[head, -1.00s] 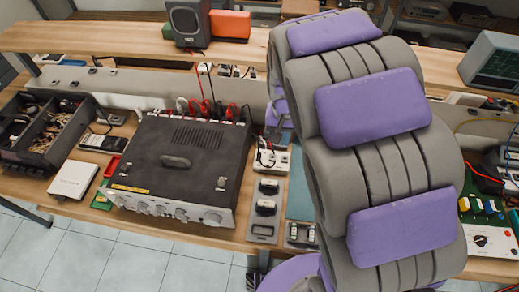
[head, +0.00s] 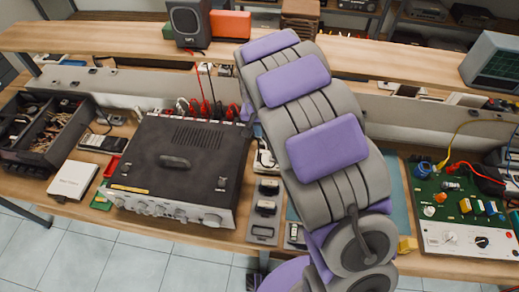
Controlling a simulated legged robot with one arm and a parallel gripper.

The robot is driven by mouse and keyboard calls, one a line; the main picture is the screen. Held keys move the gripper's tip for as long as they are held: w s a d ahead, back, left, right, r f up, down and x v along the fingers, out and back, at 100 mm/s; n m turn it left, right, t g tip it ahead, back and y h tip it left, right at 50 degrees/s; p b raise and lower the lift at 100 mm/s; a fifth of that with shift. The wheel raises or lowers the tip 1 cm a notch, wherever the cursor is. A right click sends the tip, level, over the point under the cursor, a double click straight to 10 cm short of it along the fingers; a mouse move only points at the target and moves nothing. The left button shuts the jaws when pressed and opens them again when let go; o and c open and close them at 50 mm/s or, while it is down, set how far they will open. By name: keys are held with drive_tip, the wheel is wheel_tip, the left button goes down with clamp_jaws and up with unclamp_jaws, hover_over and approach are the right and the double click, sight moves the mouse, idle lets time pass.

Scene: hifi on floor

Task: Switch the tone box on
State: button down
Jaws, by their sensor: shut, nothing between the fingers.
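No label in the head view tells me which unit is the tone box. At the right of the bench is a green board unit (head: 434,200) with coloured parts and wires. Its white front panel (head: 432,240) carries a black knob (head: 481,241) and a lighter control. At the left sits a large dark box (head: 148,160) with a silver front panel of knobs (head: 150,207). I cannot make out any switch's position. My grey and purple arm crosses the middle of the view. My gripper does not show; the arm may hide it.
A black speaker (head: 189,22) and an orange box (head: 230,24) stand on the raised shelf. A parts tray (head: 25,158), a white box (head: 72,180) and small modules (head: 264,208) lie on the bench. Red and yellow wires run at the right. A screened instrument (head: 494,62) stands at upper right.

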sight(260, 154)
drive_tip(key=f+b, duration=0.1)
drive_tip(key=f, duration=0.3)
drive_tip(key=w+f+b, duration=0.1)
drive_tip(key=f, duration=0.9)
drive_tip(key=shift+w+d+b, duration=0.2)
drive_tip(key=shift+w+b, duration=0.15)
drive_tip(key=shift+b, duration=0.05)
